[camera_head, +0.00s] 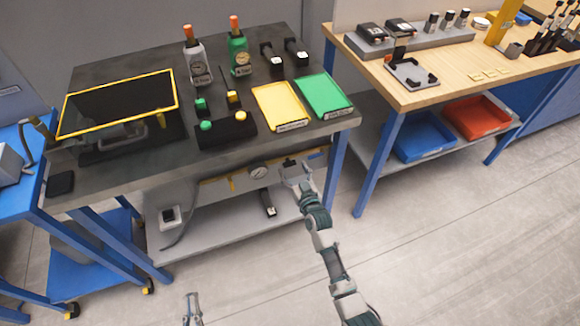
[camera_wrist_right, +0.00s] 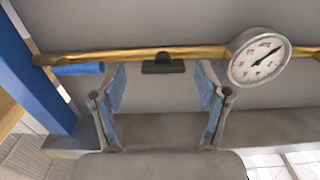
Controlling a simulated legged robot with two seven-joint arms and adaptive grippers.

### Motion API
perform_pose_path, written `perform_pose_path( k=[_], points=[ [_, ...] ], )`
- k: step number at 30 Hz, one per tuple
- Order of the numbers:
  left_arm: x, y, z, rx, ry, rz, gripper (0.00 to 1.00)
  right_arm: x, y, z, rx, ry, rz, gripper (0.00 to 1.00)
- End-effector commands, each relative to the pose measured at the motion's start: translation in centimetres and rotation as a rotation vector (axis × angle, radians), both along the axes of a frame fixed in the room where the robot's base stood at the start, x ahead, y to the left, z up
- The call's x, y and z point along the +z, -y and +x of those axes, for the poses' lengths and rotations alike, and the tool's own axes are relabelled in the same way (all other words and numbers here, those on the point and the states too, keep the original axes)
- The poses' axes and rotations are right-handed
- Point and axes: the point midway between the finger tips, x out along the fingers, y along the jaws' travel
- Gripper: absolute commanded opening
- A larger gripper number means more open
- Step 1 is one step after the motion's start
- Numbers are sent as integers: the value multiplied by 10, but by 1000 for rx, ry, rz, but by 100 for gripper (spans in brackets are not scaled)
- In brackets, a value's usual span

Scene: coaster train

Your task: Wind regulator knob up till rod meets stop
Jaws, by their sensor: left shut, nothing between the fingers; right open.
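A small dark knob (camera_wrist_right: 163,62) with a wider dark base sits on a brass pipe (camera_wrist_right: 190,53) in the right wrist view. My right gripper (camera_wrist_right: 160,98) is open, its two blue-padded fingers to either side of the knob's line and apart from it. A round white gauge (camera_wrist_right: 260,60) with a black needle is on the pipe to the right; the gauge also shows under the bench's front edge in the head view (camera_head: 259,171). In the head view my right gripper (camera_head: 291,166) is at that panel. My left gripper (camera_head: 192,301) is shut and empty, low over the floor. I cannot make out a rod or stop.
The dark bench (camera_head: 230,150) carries yellow (camera_head: 281,106) and green (camera_head: 323,95) trays above my right gripper. A blue bench leg (camera_wrist_right: 35,70) stands left in the wrist view. A blue handle (camera_wrist_right: 78,69) is beside the knob. The floor in front is clear.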

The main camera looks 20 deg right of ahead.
Motion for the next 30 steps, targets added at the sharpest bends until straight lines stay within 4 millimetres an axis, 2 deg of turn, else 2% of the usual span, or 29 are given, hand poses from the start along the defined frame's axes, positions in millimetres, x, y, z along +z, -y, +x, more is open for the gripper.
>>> perform_pose_path(
  k=[6, 14, 15, 16, 22, 30],
  points=[
    [10, -1, -9, 1, 93, -32, 0, 0, -1, 16, 1, 0, 2, 75],
    [13, -2, -10, 1, 107, -35, 0, 2, -1, 17, 0, 1, 2, 75],
    [13, -1, -10, 1, 106, -35, 0, 1, -1, 17, 0, 1, 1, 72],
    [13, -2, -10, 1, 106, -35, 0, 1, -1, 17, 0, 1, 1, 65],
    [11, -1, -8, 1, 102, -35, 0, 1, 0, 17, 0, 1, 1, 15],
    [12, -1, -6, 0, 92, -31, 0, 2, 0, 17, 0, 0, 19, 15]
  ],
)
